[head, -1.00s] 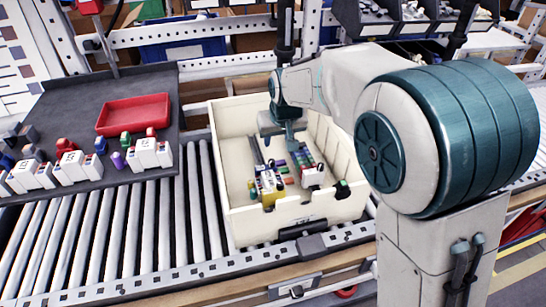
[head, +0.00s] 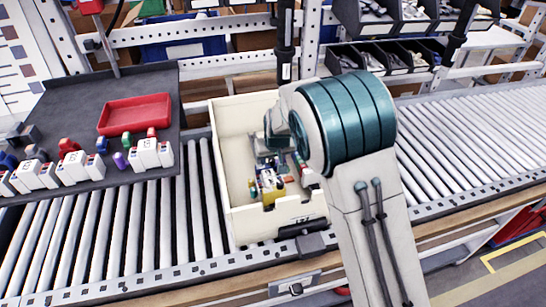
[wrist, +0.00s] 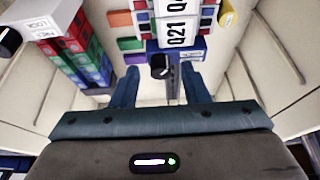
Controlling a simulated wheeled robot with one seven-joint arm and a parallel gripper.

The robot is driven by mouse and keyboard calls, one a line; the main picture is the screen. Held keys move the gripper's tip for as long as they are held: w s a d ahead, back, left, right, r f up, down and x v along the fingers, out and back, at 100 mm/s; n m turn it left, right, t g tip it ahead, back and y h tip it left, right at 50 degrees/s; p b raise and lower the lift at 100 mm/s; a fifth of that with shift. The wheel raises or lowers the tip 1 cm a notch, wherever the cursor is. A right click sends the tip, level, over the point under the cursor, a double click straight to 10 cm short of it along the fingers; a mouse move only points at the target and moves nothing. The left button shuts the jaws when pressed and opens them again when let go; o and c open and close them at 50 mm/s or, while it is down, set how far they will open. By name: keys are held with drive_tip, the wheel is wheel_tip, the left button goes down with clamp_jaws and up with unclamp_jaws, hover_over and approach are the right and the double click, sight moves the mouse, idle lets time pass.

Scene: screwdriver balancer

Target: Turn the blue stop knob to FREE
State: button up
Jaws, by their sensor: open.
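In the wrist view, a small blue block (wrist: 184,50) carries a dark knob (wrist: 160,66), below a white label reading Q21 (wrist: 177,30). The knob itself looks black or very dark; I cannot read FREE or a stop mark on it. My gripper (wrist: 158,74) is open, one blue finger on each side of the knob in the picture. I cannot tell whether the fingers touch it or stay above it.
In the wrist view, a white part marked LOCK (wrist: 68,18) stands at the upper left above red, green and blue blocks (wrist: 80,58). The bin's walls stand close around. In the head view, a dark tray (head: 85,100) with a red dish (head: 134,114) lies left; rollers (head: 465,140) run right.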

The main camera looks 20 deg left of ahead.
drive_tip(key=shift+f, duration=0.1)
clamp_jaws()
drive_tip(key=shift+m+p, duration=0.3)
drive_tip(key=shift+m, duration=0.1)
drive_tip(key=m+h+p, duration=0.1)
drive_tip(key=m, duration=0.2)
drive_tip(key=shift+a+p, duration=0.15)
drive_tip(key=shift+p, duration=0.15)
drive_tip(key=m+h, duration=0.1)
drive_tip(key=m, duration=0.1)
drive_tip(key=m+h+p, duration=0.1)
drive_tip(key=m, duration=0.1)
drive_tip(key=shift+a+m+t, duration=0.15)
drive_tip(key=shift+m+t, duration=0.15)
drive_tip(key=m+h, duration=0.1)
drive_tip(key=m, duration=0.1)
drive_tip(key=m+g+h, duration=0.1)
drive_tip(key=m, duration=0.2)
drive_tip(key=shift+w+a, duration=0.1)
drive_tip(key=shift+w, duration=0.05)
drive_tip(key=m+g+h, duration=0.1)
drive_tip(key=m, duration=0.3)
drive_tip(key=shift+b, duration=0.3)
drive_tip(key=shift+m, duration=0.4)
